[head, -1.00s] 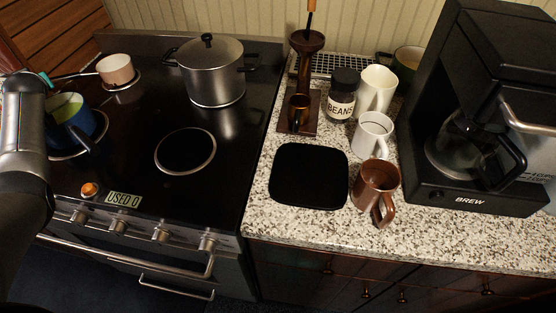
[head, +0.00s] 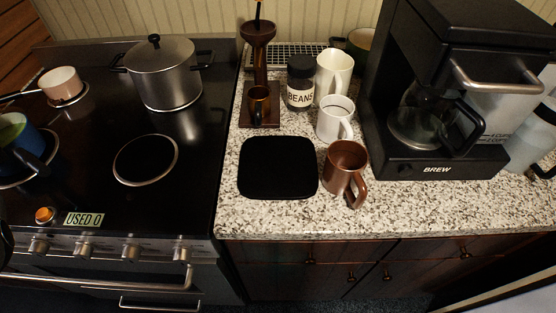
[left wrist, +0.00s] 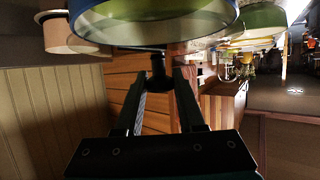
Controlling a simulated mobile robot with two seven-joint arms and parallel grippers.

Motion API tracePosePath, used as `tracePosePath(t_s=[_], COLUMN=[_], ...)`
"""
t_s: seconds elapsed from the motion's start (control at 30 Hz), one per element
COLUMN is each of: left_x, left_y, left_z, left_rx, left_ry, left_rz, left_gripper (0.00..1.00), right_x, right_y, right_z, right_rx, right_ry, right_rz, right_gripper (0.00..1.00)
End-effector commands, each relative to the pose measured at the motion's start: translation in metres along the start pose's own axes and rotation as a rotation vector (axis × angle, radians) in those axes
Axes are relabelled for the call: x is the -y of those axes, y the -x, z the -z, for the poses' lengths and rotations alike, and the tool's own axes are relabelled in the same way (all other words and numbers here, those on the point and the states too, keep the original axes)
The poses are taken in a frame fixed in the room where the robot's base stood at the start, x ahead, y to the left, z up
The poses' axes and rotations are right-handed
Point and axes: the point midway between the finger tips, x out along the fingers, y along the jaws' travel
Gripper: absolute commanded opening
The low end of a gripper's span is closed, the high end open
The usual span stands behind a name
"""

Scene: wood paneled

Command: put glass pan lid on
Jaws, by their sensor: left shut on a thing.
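The blue pan (head: 32,143) with a green inside and a dark handle stands on the stove's left burner, cut by the left edge of the head view. In the left wrist view, which looks upside down, the blue rim (left wrist: 148,40) fills the top. The glass lid (left wrist: 190,46) shows there faintly, nearly edge-on, close to that rim. Whether it touches the pan I cannot tell. My left gripper (left wrist: 158,80) is shut on the lid's dark knob (left wrist: 158,68). My right gripper is not in view.
A small pinkish pot (head: 61,85) and a lidded steel pot (head: 164,75) stand at the back of the stove. The front right burner (head: 146,159) is empty. The counter holds a black mat (head: 277,168), mugs, a beans jar (head: 300,83) and a coffee maker (head: 440,85).

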Motion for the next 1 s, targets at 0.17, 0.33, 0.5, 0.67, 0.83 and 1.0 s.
tracePosePath(t_s=[0.17, 0.33, 0.5, 0.67, 0.83, 1.0], left_x=[-0.0001, -0.0001, -0.0001, -0.0002, -0.0002, -0.0002], left_y=[-0.0007, -0.0006, -0.0011, -0.0023, -0.0036, -0.0041], left_z=[-0.0009, -0.0005, -0.0017, -0.0048, -0.0080, -0.0090], left_rx=[-0.003, -0.002, -0.002, -0.002, -0.002, -0.002], left_ry=[0.001, 0.002, 0.002, 0.002, 0.002, 0.002], left_rz=[0.000, 0.000, 0.000, 0.000, -0.001, -0.001], left_gripper=[0.00, 0.00, 0.00, 0.00, 0.00, 0.45], right_x=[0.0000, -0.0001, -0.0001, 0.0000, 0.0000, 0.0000], right_y=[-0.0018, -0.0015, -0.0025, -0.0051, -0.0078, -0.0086], right_z=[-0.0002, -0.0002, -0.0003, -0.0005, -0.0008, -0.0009], right_rx=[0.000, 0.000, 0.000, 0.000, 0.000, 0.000], right_ry=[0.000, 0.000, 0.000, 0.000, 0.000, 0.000], right_rz=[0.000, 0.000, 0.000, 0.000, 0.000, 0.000], right_gripper=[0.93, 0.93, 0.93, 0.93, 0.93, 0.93])
